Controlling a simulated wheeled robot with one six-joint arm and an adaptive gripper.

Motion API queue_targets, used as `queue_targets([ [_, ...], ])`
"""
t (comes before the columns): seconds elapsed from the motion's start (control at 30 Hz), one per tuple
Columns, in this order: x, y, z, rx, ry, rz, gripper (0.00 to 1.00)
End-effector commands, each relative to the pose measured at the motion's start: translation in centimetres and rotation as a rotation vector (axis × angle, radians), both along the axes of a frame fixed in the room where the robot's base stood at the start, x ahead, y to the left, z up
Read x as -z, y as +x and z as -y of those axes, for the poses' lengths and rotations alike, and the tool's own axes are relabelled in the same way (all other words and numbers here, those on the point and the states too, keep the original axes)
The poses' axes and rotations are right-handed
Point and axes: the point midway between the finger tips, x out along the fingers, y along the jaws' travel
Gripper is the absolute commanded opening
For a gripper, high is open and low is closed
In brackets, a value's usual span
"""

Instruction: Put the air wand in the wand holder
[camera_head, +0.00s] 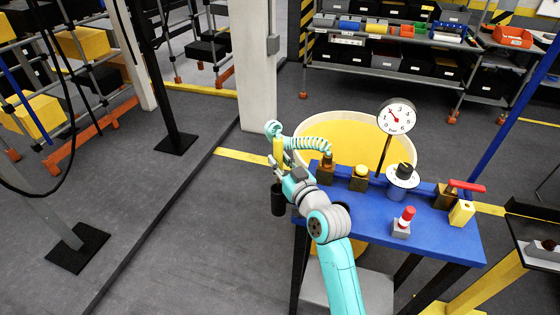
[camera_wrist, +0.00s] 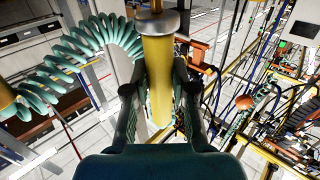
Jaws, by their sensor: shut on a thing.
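The air wand is a yellow rod (camera_head: 278,149) with a turquoise coiled hose (camera_head: 312,143), left of the blue bench. My gripper (camera_head: 282,169) is shut on the wand. In the wrist view the yellow rod (camera_wrist: 158,75) stands between the two dark fingers, with a grey metal collar near the top edge and the coiled hose (camera_wrist: 75,65) at left. A black cylinder (camera_head: 278,200), which looks like the wand holder, is just below my gripper at the bench's left edge. I cannot tell whether the wand's lower end touches it or is inside it.
The blue bench (camera_head: 430,235) carries brass fittings, a pressure gauge (camera_head: 396,117), a round dial, a red-capped part (camera_head: 404,221) and a red-handled valve (camera_head: 466,187). A pale pillar (camera_head: 254,60) is further back.

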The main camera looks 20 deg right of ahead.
Motion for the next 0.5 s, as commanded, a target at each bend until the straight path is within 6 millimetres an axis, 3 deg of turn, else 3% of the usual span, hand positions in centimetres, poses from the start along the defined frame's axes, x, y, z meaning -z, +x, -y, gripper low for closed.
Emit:
queue_targets([
  [0.5, -1.5, 0.0, 0.0, 0.0, 0.0, -0.003, 0.0],
])
